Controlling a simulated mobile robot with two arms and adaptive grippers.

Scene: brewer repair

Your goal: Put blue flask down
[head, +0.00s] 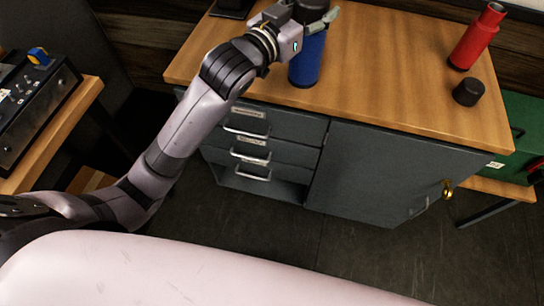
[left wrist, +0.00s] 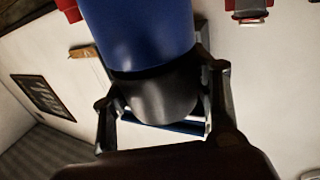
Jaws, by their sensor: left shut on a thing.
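The blue flask (head: 307,60) has a blue body and a black top, and stands upright at the left part of the wooden cabinet top (head: 400,75). My left gripper (head: 312,14) is shut around the black top of the flask. In the left wrist view the flask (left wrist: 140,35) fills the upper middle, with its black part between the fingers of my left gripper (left wrist: 160,105). I cannot tell whether the flask's base touches the wood. My right gripper is not in view.
A red flask (head: 475,40) stands at the right of the cabinet top, with a black cap (head: 467,92) beside it. The wood between the blue and red flasks is clear. A dark object (head: 232,8) lies at the back left. A side table with a device (head: 35,110) is at the left.

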